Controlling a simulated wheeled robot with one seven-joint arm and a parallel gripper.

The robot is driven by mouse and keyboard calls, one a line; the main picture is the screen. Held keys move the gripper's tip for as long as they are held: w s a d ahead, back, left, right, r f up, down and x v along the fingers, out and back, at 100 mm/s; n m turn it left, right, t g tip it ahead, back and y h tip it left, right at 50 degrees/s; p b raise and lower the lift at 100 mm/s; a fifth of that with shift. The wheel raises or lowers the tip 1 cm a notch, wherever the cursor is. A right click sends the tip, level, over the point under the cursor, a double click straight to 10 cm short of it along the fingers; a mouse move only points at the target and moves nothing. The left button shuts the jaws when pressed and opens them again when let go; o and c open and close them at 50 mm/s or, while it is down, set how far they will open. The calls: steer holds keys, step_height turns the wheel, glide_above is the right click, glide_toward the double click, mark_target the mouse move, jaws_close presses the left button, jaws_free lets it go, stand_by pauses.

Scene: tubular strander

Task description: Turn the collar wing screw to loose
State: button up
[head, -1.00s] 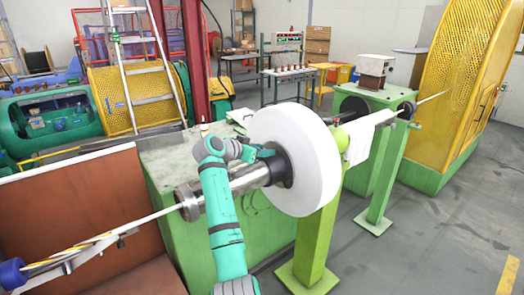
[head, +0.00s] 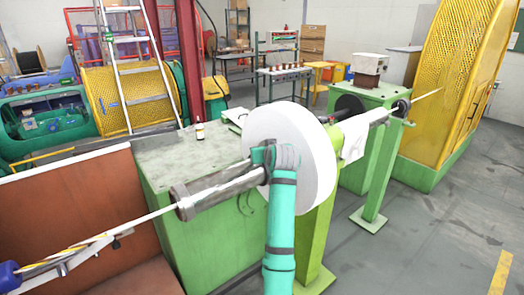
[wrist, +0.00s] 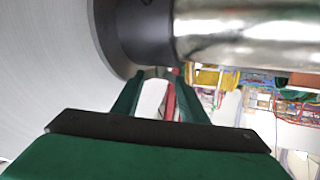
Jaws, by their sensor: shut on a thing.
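The dark collar (wrist: 147,30) sits around the bright steel shaft (wrist: 245,35), against the pale disc face, in the wrist view. My gripper (wrist: 160,76) reaches the collar's edge with its green fingers a little apart. It is shut on the collar wing screw, which is mostly hidden between the fingertips, so its angle cannot be told. In the head view the steel shaft (head: 225,185) runs into the large white reel (head: 312,160). My gripper (head: 262,157) is at the reel's near face there, and my arm covers the collar and screw.
A green cabinet (head: 160,155) with a small bottle (head: 200,131) on top stands behind the shaft. A green post (head: 317,235) is under the reel. A yellow mesh guard (head: 460,75) stands at the right. Floor at the lower right is clear.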

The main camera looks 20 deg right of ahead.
steer(key=shift+d+n+y, duration=0.25)
steer(key=shift+n+y, duration=0.75)
steer(key=shift+y, duration=0.15)
steer(key=shift+d+n+y, duration=0.25)
steer(key=shift+n+y, duration=0.75)
steer(key=shift+y, duration=0.15)
steer(key=o, duration=1)
steer(key=shift+w, duration=0.1)
steer(key=shift+o, duration=0.2)
steer(key=v, duration=1)
steer(key=shift+s+d+r, duration=0.15)
steer(key=shift+s+r, duration=0.15)
steer(key=shift+r, duration=0.05)
